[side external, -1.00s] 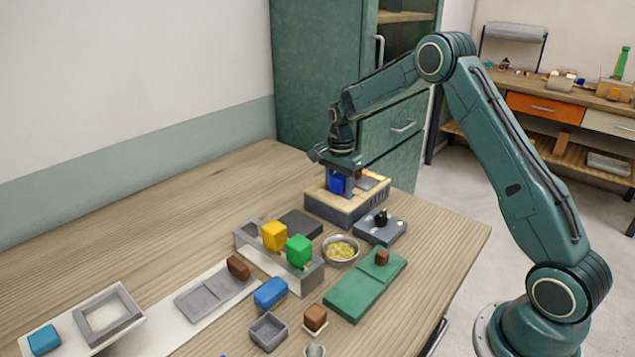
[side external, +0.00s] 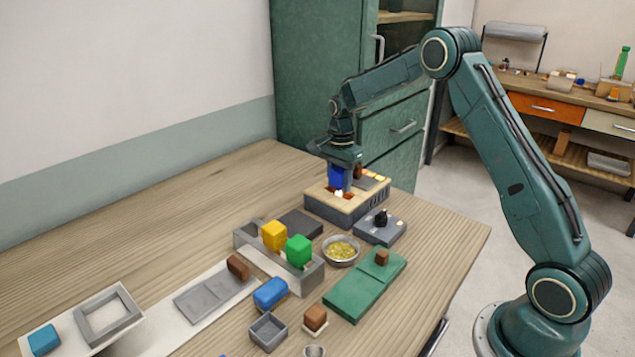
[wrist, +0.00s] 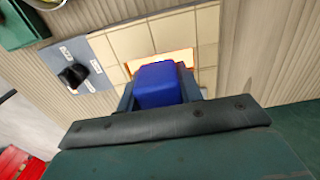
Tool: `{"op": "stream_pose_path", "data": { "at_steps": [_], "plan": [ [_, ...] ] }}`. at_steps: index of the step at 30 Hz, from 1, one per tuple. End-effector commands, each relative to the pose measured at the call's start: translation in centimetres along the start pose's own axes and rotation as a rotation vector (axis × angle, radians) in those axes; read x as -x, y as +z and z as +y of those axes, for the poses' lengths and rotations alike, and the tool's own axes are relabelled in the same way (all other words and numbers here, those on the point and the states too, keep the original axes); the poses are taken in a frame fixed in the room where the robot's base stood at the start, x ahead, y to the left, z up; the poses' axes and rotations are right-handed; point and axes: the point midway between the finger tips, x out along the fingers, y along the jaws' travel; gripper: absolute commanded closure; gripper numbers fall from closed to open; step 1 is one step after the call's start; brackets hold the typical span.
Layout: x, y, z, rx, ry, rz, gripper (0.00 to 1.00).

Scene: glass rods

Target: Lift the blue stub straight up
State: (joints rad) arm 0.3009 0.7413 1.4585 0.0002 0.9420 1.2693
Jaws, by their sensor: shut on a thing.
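The blue stub (side external: 336,177) is between the fingers of my gripper (side external: 340,184), above a box with a pale tiled top (side external: 317,187). My gripper is shut on it and points down. In the wrist view the blue stub (wrist: 157,84) sits between my two fingers, with a reddish edge showing at its far side. Below it, a glowing opening (wrist: 186,58) shows in the tiled top. The stub's lower end is hard to make out in the side view.
A grey box with a black knob (side external: 381,220) stands beside the tiled box. Nearer are a metal bowl (side external: 341,250), a grey rack with yellow and green blocks (side external: 318,275), and a green board (side external: 352,300). The table's left back (side external: 190,205) is clear.

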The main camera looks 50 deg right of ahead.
Motion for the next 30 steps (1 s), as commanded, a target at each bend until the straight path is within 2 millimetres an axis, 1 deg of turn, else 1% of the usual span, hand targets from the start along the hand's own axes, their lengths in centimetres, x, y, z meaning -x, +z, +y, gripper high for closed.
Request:
{"op": "stream_pose_path", "data": {
  "at_steps": [8,18,21,24,30],
  "plan": [
    [4.8,0.0,-0.1,0.000,-0.005,0.002,0.90],
    [12.3,0.0,-0.1,0.000,-0.005,0.002,0.90],
    [14.1,0.0,-0.1,0.000,-0.005,0.001,0.90],
    [15.7,0.0,0.0,0.000,-0.003,0.001,0.90],
    [17.6,0.0,0.0,0.000,-0.002,0.000,0.90]
  ]
}}
